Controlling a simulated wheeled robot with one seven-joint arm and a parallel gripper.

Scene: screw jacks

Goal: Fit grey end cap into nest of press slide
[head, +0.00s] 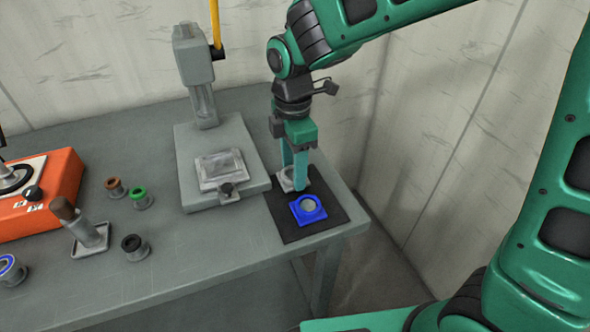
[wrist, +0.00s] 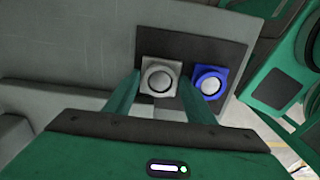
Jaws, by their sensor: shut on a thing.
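The grey end cap (wrist: 160,76) is a square piece with a round raised ring; in the head view the grey end cap (head: 288,184) is partly hidden behind my fingers. My gripper (head: 294,180) points down over the dark mat and is shut on the grey end cap, with one finger on each side of it in the wrist view (wrist: 160,90). I cannot tell whether the cap touches the mat. The press (head: 196,70) stands to the left, with its flat slide (head: 219,168) on the grey base. The nest's details are too small to tell.
A blue end cap (head: 308,209) lies on the dark mat (head: 283,226), close beside my gripper. Small spools (head: 141,197), a wooden-handled tool (head: 83,224) and an orange device (head: 40,192) stand on the table (head: 210,247) to the left. The table's right edge is near the mat.

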